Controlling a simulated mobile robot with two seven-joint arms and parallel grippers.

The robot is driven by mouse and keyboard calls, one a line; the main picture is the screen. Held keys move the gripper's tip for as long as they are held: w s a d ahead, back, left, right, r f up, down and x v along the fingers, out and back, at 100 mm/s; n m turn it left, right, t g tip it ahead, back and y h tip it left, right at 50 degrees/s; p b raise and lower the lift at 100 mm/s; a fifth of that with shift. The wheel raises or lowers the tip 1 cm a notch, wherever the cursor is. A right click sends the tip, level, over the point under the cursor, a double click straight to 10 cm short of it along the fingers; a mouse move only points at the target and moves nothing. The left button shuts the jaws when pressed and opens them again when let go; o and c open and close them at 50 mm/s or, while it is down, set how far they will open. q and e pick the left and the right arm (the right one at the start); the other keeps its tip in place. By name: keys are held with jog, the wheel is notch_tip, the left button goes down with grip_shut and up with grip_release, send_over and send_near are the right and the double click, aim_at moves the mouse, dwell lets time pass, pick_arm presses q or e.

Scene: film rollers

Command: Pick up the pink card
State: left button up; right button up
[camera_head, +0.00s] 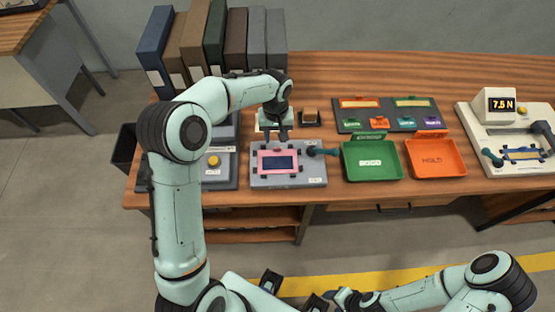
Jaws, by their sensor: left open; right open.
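The pink card (262,162) is a pink frame around a dark blue middle. It lies flat in a grey fixture (315,170) with small black clamps around it, near the front edge of the wooden bench. My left gripper (278,134) is open and points down just behind the card, at the fixture's back edge. It looks empty, and its height above the fixture is hard to tell. My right gripper (294,291) is open and low at the bottom of the view, in front of the bench and away from the card.
A teal-handled lever (320,151) sits at the fixture's right side. Green (353,172) and orange (430,166) trays stand to its right, with a grey rack (386,126) of colored cards behind. A white machine (505,140) is at far right. Binders (220,45) stand behind my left arm.

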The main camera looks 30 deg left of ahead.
aim_at(277, 148)
pick_arm(q)
jog(key=shift+w+d+f, duration=0.1)
jog(key=shift+d+f, duration=0.05)
jog(key=shift+f, duration=2.85)
grip_shut()
